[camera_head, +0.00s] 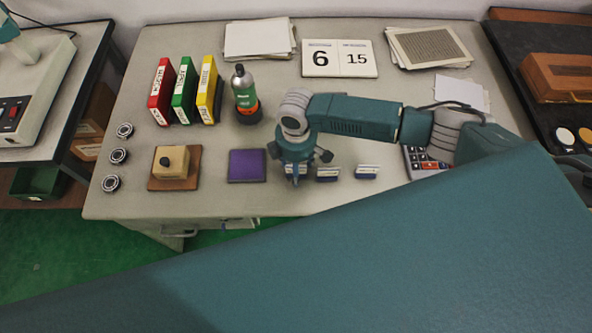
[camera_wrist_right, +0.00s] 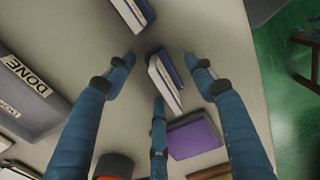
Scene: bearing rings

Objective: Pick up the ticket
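No single thing is plainly marked as the ticket. Three small white-and-blue blocks stand in a row near the table's front edge: a left one, a middle one (camera_head: 327,173) and a right one (camera_head: 367,172). My right gripper (camera_head: 297,175) points down over the left block and partly hides it in the head view. In the right wrist view, the left block (camera_wrist_right: 165,82) stands between my spread, open fingers, with visible gaps to the two outer ones. Whether the third finger touches it, I cannot tell. The middle block (camera_wrist_right: 132,13) shows beyond. My left gripper is not in view.
A purple pad (camera_head: 247,166) and a wooden stamp block (camera_head: 173,163) lie to the left. A green bottle (camera_head: 245,95), upright binders (camera_head: 185,90) and a calendar (camera_head: 338,58) stand behind. Bearing rings (camera_head: 118,156) line the left edge. A dark labelled box (camera_wrist_right: 30,92) shows in the wrist view.

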